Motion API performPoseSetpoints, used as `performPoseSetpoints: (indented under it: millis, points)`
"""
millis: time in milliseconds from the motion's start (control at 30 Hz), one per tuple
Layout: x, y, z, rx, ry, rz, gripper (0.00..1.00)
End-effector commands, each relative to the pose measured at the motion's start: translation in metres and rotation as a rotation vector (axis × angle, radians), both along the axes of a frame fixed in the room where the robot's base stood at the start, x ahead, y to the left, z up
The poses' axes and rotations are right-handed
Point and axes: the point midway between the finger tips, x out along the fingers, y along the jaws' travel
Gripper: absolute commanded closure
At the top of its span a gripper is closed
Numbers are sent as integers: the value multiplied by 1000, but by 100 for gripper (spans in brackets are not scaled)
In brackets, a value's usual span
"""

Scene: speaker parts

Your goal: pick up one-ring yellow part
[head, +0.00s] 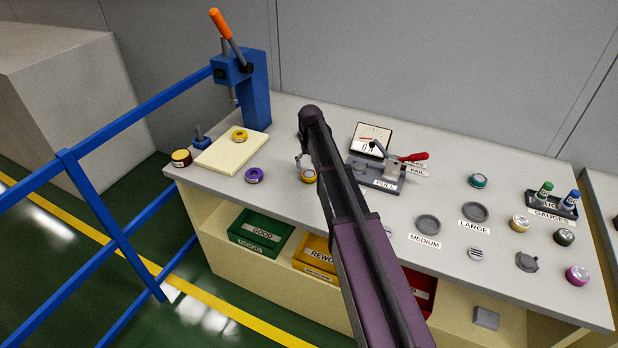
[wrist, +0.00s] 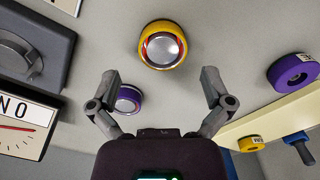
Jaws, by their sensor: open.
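A yellow part (wrist: 162,45) with a silver dome and a red-orange band inside its rim lies on the bench in the wrist view, just beyond my fingertips. In the head view this yellow part (head: 308,176) sits beside my arm, which partly covers it. My gripper (wrist: 160,76) is open and empty, with its fingers spread wide to either side below the part. In the head view my gripper (head: 302,161) is mostly behind my arm. Another yellow part (head: 519,223) with a pale dome stands at the right of the bench.
A purple domed part (wrist: 127,99) lies near the left finger. A purple ring (head: 254,175) and a cream block (head: 222,157) bearing a yellow ring (head: 240,135) are at the left. A dial meter (head: 372,138) and a clamp fixture (head: 378,174) stand right of my gripper.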

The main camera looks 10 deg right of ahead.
Motion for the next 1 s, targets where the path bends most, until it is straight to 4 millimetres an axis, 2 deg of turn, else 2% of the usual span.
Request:
performPoseSetpoints:
  millis: [167,700,1000]
  points:
    - [1,1,-6,0,0,0,0]
    - [4,4,-46,0,0,1,0]
    - [4,4,-52,0,0,1,0]
